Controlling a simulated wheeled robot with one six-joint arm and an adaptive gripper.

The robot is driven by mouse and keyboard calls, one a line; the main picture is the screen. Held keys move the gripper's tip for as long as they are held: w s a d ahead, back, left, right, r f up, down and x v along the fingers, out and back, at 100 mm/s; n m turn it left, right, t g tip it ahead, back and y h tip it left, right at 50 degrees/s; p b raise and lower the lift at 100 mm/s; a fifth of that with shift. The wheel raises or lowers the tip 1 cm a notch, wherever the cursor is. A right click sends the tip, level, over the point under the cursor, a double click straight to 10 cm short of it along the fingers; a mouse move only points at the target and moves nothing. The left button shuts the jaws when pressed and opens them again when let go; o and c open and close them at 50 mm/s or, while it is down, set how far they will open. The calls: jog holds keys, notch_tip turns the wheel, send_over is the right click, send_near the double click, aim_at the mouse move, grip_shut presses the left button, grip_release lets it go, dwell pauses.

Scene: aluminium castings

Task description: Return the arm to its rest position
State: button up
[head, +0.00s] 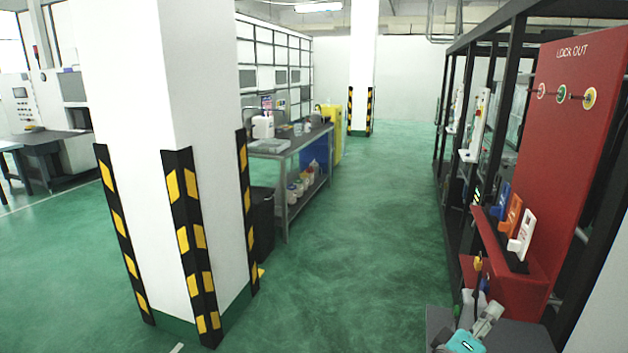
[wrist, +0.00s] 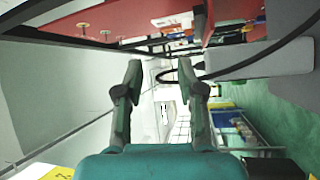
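My gripper (wrist: 161,66) shows in the wrist view with its two dark grey fingers spread apart and a teal body below them. Nothing is between the fingers, so it is open and empty. In the head view, a teal and grey part of my arm shows at the bottom right, in front of the red lockout station; the finger gap is not clear there.
A red lockout board (head: 575,130) stands on the right beside a black frame rack (head: 443,120). A white pillar (head: 150,130) with black-yellow guards is at left. A workbench (head: 290,143) stands behind it. Green floor (head: 375,230) is clear between them.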

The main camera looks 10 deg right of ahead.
jog(key=s+a+f+n+t+y, duration=0.1)
jog(key=s+a+f+t+y, duration=0.1)
jog(key=s+a+f+y, duration=0.4)
jog(key=s+a+f+n+t+y, duration=0.2)
jog(key=a+f, duration=0.2)
jog(key=f, duration=0.5)
jog(key=s+a+f+n+t+y, duration=0.1)
jog(key=s+a+f+t+y, duration=0.1)
jog(key=s+a+f+y, duration=0.4)
jog(key=s+a+r+m+y, duration=0.1)
jog(key=s+a+m+y, duration=0.1)
jog(key=s, duration=0.8)
jog(key=s+a+m+y, duration=0.1)
jog(key=s+a+m, duration=0.3)
jog(key=s, duration=0.7)
jog(key=shift+s+a+r+m+t+y, duration=0.2)
jog(key=shift+a+r+m+t+y, duration=0.15)
jog(key=shift+a, duration=0.4)
jog(key=shift+d, duration=0.1)
